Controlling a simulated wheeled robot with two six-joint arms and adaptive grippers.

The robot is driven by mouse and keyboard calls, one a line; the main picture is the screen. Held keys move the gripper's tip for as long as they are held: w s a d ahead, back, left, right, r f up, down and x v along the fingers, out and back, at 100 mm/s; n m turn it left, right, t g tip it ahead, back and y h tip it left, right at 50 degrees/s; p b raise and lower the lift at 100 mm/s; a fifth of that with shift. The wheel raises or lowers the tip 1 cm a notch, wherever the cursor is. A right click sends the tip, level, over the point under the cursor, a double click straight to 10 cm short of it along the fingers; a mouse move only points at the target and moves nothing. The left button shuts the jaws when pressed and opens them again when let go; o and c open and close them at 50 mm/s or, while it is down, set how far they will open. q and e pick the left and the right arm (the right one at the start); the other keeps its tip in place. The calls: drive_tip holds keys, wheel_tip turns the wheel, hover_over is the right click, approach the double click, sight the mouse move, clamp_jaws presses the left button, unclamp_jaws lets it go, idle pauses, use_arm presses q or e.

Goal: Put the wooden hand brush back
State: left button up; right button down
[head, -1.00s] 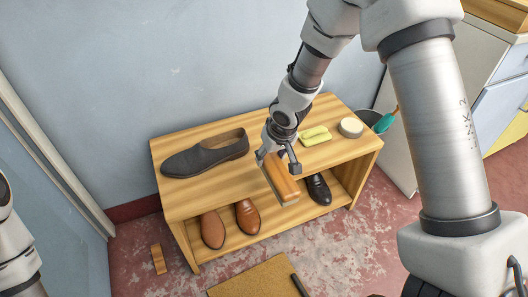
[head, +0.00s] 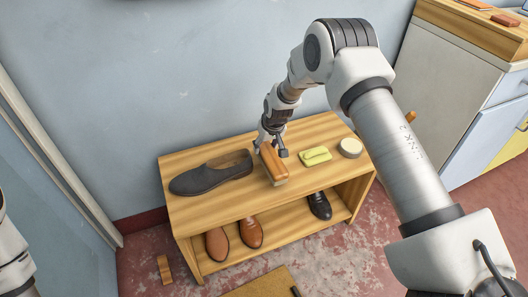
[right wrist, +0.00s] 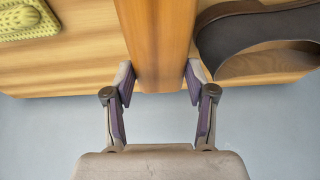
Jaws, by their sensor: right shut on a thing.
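The wooden hand brush (head: 273,161) has an orange-brown wooden back and a paler underside. My right gripper (head: 270,146) is shut on its far end. The brush is at the top board of the wooden shoe rack (head: 218,203), between the grey shoe (head: 212,174) and the yellow sponge-like item (head: 316,155). I cannot tell whether it touches the board. In the right wrist view the brush (right wrist: 160,45) runs between the two fingers (right wrist: 160,85). My left gripper is out of view.
A round pale tin (head: 350,148) stands at the rack's right end. Brown shoes (head: 250,233) and a black shoe (head: 319,205) are on the lower shelf. A cabinet (head: 452,95) stands at right.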

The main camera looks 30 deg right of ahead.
wheel_tip(320, 180, down, 2)
drive_tip(key=shift+f, duration=0.35)
drive_tip(key=shift+b, duration=0.3)
drive_tip(key=shift+f, duration=0.15)
drive_tip(key=c, duration=0.6)
unclamp_jaws()
